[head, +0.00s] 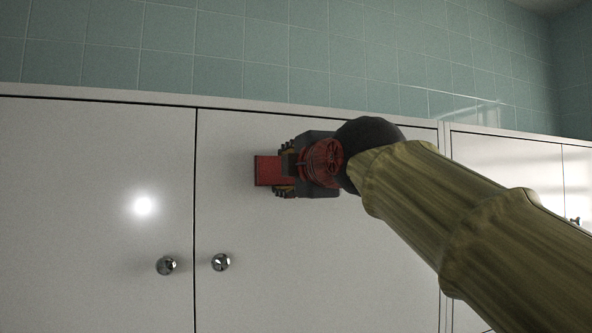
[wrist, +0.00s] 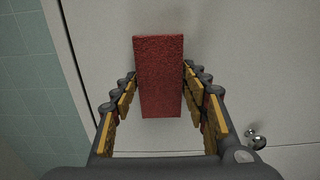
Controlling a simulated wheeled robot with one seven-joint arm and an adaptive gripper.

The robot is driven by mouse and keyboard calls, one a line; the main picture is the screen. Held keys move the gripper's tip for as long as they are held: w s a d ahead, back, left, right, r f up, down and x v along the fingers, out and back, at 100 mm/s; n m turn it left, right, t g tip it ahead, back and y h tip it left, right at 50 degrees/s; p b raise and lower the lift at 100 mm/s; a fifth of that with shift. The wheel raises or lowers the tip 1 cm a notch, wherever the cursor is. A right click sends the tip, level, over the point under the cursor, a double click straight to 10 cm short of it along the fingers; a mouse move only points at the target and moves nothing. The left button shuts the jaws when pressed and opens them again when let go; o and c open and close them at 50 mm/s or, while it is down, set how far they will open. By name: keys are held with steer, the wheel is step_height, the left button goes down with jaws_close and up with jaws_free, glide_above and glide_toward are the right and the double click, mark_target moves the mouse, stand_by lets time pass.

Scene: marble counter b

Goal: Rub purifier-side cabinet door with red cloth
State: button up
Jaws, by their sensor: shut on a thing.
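A red cloth (head: 268,170), shaped like a flat rectangular block, is held in my gripper (head: 284,171) against or very close to a white cabinet door (head: 235,215). In the wrist view the red cloth (wrist: 159,80) stands between the two fingers of my gripper (wrist: 160,95), which are shut on its sides. Its far end reaches past the fingertips toward the white door (wrist: 235,70). I cannot tell whether the cloth touches the door. The air purifier is not in view.
Round metal knobs sit low on the held-at door (head: 220,262) and on the left door (head: 167,265). More cabinet doors (head: 505,165) stand at the right. Green wall tiles (head: 200,50) run above the cabinets.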

stand_by(0.4)
steer(key=shift+b+v, duration=1.1)
steer(key=shift+v, duration=1.85)
steer(key=shift+b+v, duration=0.45)
steer(key=shift+v, duration=1.05)
